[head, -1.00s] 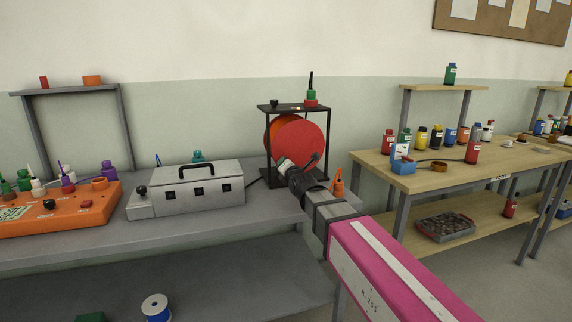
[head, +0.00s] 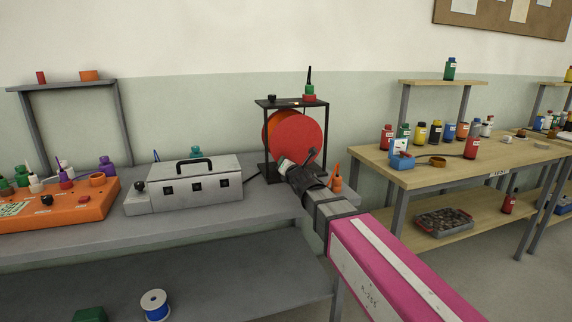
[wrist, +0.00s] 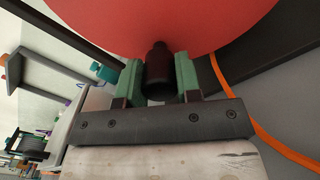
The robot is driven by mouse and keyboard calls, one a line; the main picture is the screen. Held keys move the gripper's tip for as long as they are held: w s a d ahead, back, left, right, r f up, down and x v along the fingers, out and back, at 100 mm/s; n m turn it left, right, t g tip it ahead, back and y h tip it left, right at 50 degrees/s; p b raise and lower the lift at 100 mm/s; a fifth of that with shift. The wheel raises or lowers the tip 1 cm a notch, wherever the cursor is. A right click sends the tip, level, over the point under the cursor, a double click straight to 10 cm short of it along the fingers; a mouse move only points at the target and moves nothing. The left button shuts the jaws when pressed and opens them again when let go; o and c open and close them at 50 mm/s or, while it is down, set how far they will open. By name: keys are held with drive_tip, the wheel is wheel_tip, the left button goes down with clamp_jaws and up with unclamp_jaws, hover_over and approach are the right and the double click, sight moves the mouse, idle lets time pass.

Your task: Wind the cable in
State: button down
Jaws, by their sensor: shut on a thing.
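A reel with a large red round side (head: 298,138) stands in a black frame (head: 326,125) at the right end of the grey bench. A sliver of orange shows behind its left edge. My gripper (head: 287,164) reaches the lower front of the reel. In the wrist view its two green-tipped fingers (wrist: 158,78) are shut on a dark crank handle (wrist: 158,65), just below the red side (wrist: 165,20). An orange cable (wrist: 240,105) runs down the right of the wrist view. My arm hides part of the frame's base.
A grey metal box (head: 195,186) with a black handle stands left of the reel, and an orange panel (head: 60,208) farther left. A wooden table (head: 450,168) with bottles is at right.

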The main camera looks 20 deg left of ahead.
sight(299, 163)
drive_tip(key=shift+w+d+f+n, duration=0.35)
drive_tip(key=shift+d+f+n, duration=0.15)
drive_tip(key=shift+n, duration=0.4)
drive_tip(key=shift+w+d+f+n, duration=0.35)
drive_tip(key=shift+d+n, duration=0.15)
drive_tip(key=shift+n, duration=0.4)
drive_tip(key=n, duration=0.1)
drive_tip(key=w+d+n, duration=0.1)
drive_tip(key=shift+d+f+n, duration=0.3)
drive_tip(key=shift+f+n, duration=0.05)
drive_tip(key=shift+n, duration=0.05)
drive_tip(key=d+n, duration=0.1)
drive_tip(key=w+d+n, duration=0.1)
drive_tip(key=n, duration=0.1)
drive_tip(key=shift+w+f, duration=0.1)
drive_tip(key=shift+w, duration=0.15)
drive_tip(key=shift+w+d+r+n, duration=0.15)
drive_tip(key=shift+w+d+n, duration=0.25)
drive_tip(key=shift+n, duration=0.45)
drive_tip(key=shift+w+d+r+n, duration=0.1)
drive_tip(key=shift+w+d+n, duration=0.1)
drive_tip(key=shift+d+n, duration=0.5)
drive_tip(key=shift+a+n, duration=0.2)
drive_tip(key=shift+n, duration=0.05)
drive_tip(key=c, duration=0.8)
unclamp_jaws()
drive_tip(key=shift+s+d, duration=0.1)
